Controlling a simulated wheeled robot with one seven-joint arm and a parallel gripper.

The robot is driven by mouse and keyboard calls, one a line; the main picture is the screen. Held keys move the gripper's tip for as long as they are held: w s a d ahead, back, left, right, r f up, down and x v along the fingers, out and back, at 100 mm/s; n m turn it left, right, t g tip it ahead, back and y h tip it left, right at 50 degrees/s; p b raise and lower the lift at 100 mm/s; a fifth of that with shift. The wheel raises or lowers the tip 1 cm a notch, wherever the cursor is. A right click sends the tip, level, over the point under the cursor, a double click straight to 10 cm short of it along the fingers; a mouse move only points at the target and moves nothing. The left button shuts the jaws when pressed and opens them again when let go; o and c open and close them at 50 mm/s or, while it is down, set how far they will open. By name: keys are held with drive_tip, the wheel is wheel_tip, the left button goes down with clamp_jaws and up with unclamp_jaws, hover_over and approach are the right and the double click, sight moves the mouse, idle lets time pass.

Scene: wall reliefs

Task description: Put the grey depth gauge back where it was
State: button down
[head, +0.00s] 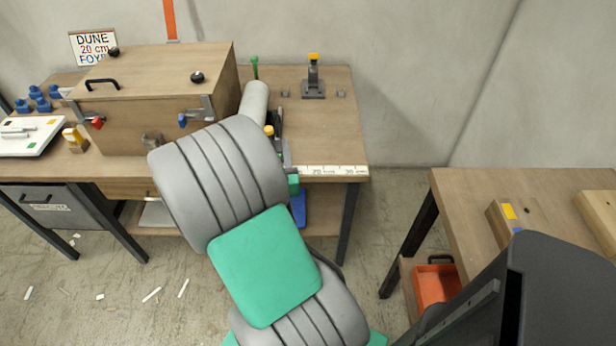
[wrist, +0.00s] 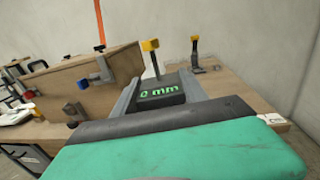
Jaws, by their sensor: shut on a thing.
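In the wrist view my gripper (wrist: 160,92) is shut on the grey depth gauge (wrist: 165,96), a dark grey block with a green "0 mm" readout. A yellow-capped post (wrist: 151,58) rises from its far side. In the head view my arm hides most of the gauge; a yellow cap (head: 268,130) shows beside my gripper over the bench's right part. A similar dark stand with a yellow top (head: 313,78) is upright at the back of the bench; it also shows in the wrist view (wrist: 194,52), right of the held gauge. I cannot tell which spot the gauge came from.
A wooden box (head: 150,100) with clamps and knobs stands on the bench left of my gripper. A ruler strip (head: 335,170) runs along the front edge. A green upright piece (head: 255,67) is behind my arm. Bare bench top (head: 325,130) lies right of my gripper. Another table (head: 460,200) stands at right.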

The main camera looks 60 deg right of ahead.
drive_tip(key=s+d+f+m+g+h+b, duration=0.1)
drive_tip(key=s+d+f+g, duration=0.1)
drive_tip(key=s, duration=0.5)
drive_tip(key=w+d+f, duration=0.1)
drive_tip(key=d+f, duration=0.2)
drive_tip(key=d, duration=0.1)
drive_tip(key=w+d+f, duration=0.1)
drive_tip(key=d+f, duration=0.2)
drive_tip(key=d, duration=0.1)
drive_tip(key=w+d+f+p, duration=0.1)
drive_tip(key=d+f, duration=0.2)
drive_tip(key=d, duration=0.2)
drive_tip(key=shift+w+d+f, duration=0.1)
drive_tip(key=shift+f, duration=0.15)
drive_tip(key=shift+d+f, duration=0.15)
drive_tip(key=shift+f, duration=0.1)
drive_tip(key=shift+f+b, duration=0.8)
drive_tip(key=shift+f, duration=0.8)
drive_tip(key=shift+f, duration=0.15)
drive_tip(key=c, duration=0.6)
unclamp_jaws()
